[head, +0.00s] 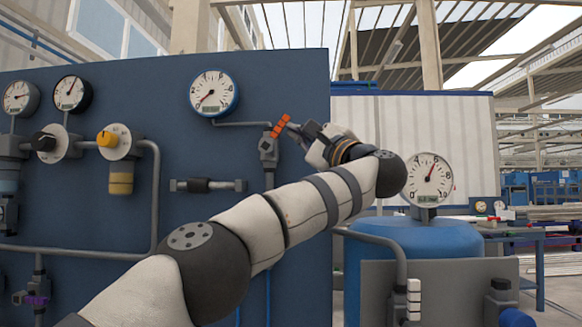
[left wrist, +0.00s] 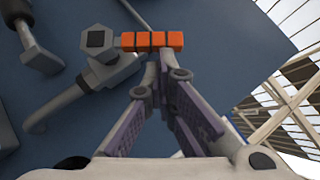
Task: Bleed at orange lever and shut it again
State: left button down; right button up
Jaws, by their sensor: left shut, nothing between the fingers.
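The orange lever (head: 280,126) sits on a grey valve (head: 268,148) on the blue panel, right of the blue-rimmed gauge. It points up and to the right in the head view. In the left wrist view the lever (left wrist: 152,41) shows as an orange ribbed bar beside the valve body (left wrist: 105,60). My left gripper (head: 292,122) is shut with nothing between its fingers. Its fingertips (left wrist: 160,58) are right at the lever; whether they touch it I cannot tell. My right gripper is in neither view.
A blue-rimmed gauge (head: 214,93) hangs on the blue panel (head: 200,140), with an orange-yellow knob (head: 106,138) to the left. A blue tank (head: 425,245) with a gauge (head: 430,178) on top stands to the right. A grey pipe (head: 155,200) runs down the panel.

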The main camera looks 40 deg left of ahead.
aim_at(287, 120)
pick_arm(q)
jog(key=shift+s+a+r+n+g+h+p, duration=0.25)
jog(key=shift+a+r+n+p, duration=0.2)
jog(key=shift+r, duration=0.3)
jog(key=shift+s+a+r+n+g+h+p, duration=0.15)
jog(key=shift+s+a+r+n+g+p, duration=0.25)
jog(key=shift+r, duration=0.35)
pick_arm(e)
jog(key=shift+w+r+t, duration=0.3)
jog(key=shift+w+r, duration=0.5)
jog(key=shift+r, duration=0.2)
pick_arm(q)
jog(key=shift+a, duration=0.15)
